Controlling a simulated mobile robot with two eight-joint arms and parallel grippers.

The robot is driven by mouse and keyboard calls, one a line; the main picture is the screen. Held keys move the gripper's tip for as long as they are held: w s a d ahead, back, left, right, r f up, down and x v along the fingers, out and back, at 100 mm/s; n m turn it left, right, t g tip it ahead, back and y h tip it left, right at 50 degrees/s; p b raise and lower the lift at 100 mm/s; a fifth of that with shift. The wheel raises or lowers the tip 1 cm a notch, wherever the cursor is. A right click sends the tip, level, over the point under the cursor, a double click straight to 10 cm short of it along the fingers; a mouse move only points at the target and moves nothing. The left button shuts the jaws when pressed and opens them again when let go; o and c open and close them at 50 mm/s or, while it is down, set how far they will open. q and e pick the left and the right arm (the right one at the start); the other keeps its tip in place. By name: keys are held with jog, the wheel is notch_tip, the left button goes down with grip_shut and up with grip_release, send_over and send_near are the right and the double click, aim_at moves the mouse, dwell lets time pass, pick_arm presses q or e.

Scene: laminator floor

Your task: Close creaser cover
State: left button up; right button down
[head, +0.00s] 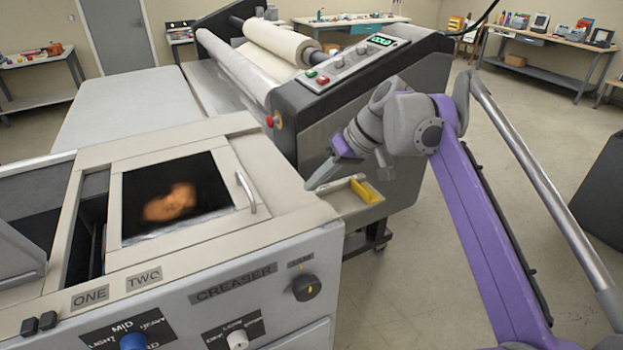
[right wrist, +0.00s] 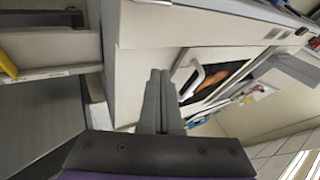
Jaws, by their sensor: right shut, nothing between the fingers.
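The creaser is the pale cabinet at the lower left with a "CREASER" label (head: 233,286) on its front. Its cover (head: 135,228) is a light frame around a dark window, with a blurred orange shape showing in the window. A metal handle (head: 247,193) is on the cover's right side; the handle also shows in the right wrist view (right wrist: 193,80). A dark open gap (head: 87,240) lies left of the cover. My right gripper (head: 312,185) is shut and empty, to the right of the handle and apart from it. Its closed fingers show in the right wrist view (right wrist: 160,85).
A black knob (head: 306,287) and a blue knob (head: 133,342) are on the creaser's front. The laminator (head: 345,85) with a film roll stands behind. A small tray with a yellow item (head: 366,191) is beside my right gripper. Open floor lies to the right.

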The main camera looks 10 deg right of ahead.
aim_at(239, 221)
jog(key=x, duration=0.6)
jog(key=shift+w, duration=0.15)
jog(key=a, duration=0.1)
jog(key=s+a, duration=0.1)
jog(key=a, duration=0.1)
jog(key=shift+a+f, duration=0.1)
jog(key=shift+f, duration=0.1)
jog(key=shift+a, duration=0.5)
jog(key=shift+s, duration=0.1)
jog(key=a, duration=0.2)
jog(key=s+a, duration=0.1)
jog(key=a, duration=0.2)
jog(key=s+a, duration=0.1)
jog(key=a, duration=0.2)
jog(key=shift+s, duration=0.25)
jog(key=shift+d, duration=0.15)
jog(key=shift+p, duration=0.3)
